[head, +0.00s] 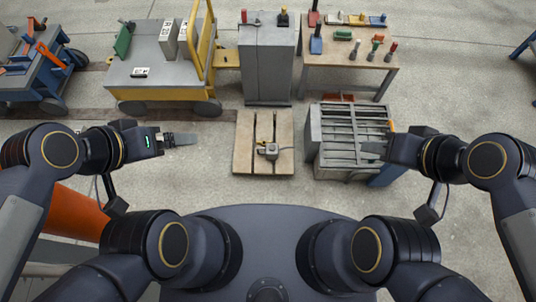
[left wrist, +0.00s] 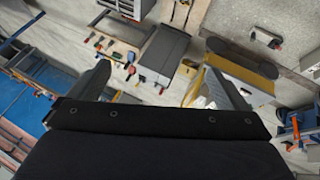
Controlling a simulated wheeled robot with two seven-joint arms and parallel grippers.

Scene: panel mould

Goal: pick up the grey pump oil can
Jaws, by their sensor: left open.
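A small grey upright object (head: 354,49), possibly the grey pump oil can, stands on the wooden-topped table (head: 340,83) at the back right; it is too small to be sure. My left gripper (head: 190,139) is open and empty over the floor at left, well apart from that table. In the left wrist view the fingers of my left gripper (left wrist: 160,75) are spread wide with nothing between them. My right gripper (head: 372,151) is over the right side of a grey slatted rack (head: 318,150); its jaw opening is unclear.
A grey cabinet (head: 268,70) with small objects on top stands left of the table. A yellow-and-grey cart (head: 130,75) and a blue tool trolley (head: 42,75) stand further left. A wooden pallet (head: 245,150) bears a small device. Floor is free between the left gripper and the pallet.

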